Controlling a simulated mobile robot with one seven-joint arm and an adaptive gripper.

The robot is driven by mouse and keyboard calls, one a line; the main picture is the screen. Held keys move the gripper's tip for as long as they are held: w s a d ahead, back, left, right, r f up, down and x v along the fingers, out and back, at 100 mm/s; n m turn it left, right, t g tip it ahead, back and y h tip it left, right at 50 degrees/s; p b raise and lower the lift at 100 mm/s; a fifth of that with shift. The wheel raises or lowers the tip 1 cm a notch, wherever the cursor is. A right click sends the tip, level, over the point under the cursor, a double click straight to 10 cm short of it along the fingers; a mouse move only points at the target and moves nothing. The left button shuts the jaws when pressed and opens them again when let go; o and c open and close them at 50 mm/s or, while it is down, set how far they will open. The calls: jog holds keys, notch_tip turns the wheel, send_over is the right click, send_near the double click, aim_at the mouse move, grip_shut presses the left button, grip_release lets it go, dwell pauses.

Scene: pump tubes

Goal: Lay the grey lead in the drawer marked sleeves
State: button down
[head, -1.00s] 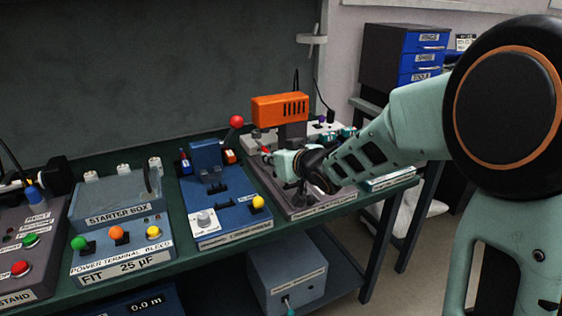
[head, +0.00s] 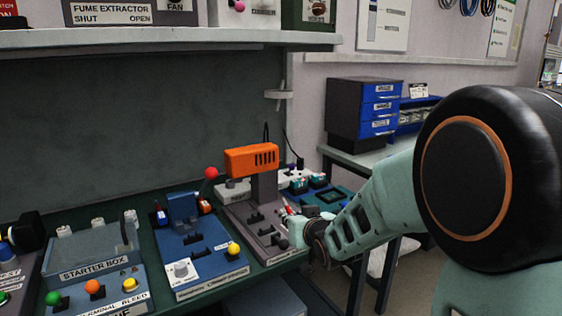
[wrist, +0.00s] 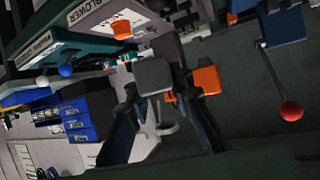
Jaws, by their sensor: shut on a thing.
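My gripper (wrist: 157,98) is shut on a grey block-like piece (wrist: 155,77), which looks to be an end of the grey lead. The rest of the lead is not clearly visible. In the head view my wrist hides most of the gripper, at the bench's right end near the grey unit with the orange head. A dark cabinet (head: 345,108) with several blue drawers (head: 380,107) stands at the back right. Its white labels are too small to read surely, so I cannot tell which is sleeves. The drawers look shut. They also show tilted in the wrist view (wrist: 78,128).
The orange-headed unit (head: 252,160) stands left of my gripper. A blue unit with a red-knobbed lever (head: 211,173) and the starter box (head: 90,248) are farther left. A side table (head: 355,155) bears the cabinet. A shelf (head: 170,38) runs above the bench.

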jog(key=s+d+f+m+h, duration=0.2)
jog(key=s+d+m+h, duration=0.1)
jog(key=d, duration=0.8)
notch_tip(320, 180, up, 22)
jog(key=p, duration=2.2)
jog(key=w+a+f+n+y+b, duration=0.1)
jog(key=a+f+n+y+b, duration=0.1)
jog(key=a+f+b, duration=0.3)
jog(key=w+a+f+n+g+y+b, duration=0.1)
jog(key=a+f+n+y+b, duration=0.1)
jog(key=a+f+b, duration=0.4)
jog(key=w+a+f+n+y+b, duration=0.1)
jog(key=a+f+b, duration=0.4)
jog(key=a+b, duration=0.6)
jog(key=shift+a+f+n+g+y, duration=0.25)
jog(key=shift+a+n+y, duration=0.7)
jog(key=shift+a, duration=1.2)
